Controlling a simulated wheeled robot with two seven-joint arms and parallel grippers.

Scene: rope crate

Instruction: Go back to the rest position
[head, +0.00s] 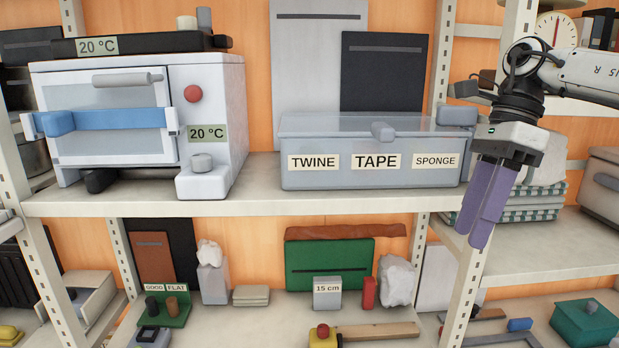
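My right gripper (476,232) hangs from the arm at the upper right, in front of the shelf's right post. Its two purple fingers point down and lie side by side with no clear gap, and nothing shows between them. It is right of the grey-blue crate (300,180) labelled TWINE, TAPE and SPONGE, and looks apart from it. The crate has a see-through lid (335,124) lying on top, with a small handle. No rope can be made out inside. My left gripper is not in view.
A white oven-like box (223,95) with a blue bar stands left on the upper shelf (260,200). Folded checked cloths (535,200) lie behind the gripper at right. The lower shelf holds a green board (330,258), blocks and small tools. The shelf post (465,285) stands close by.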

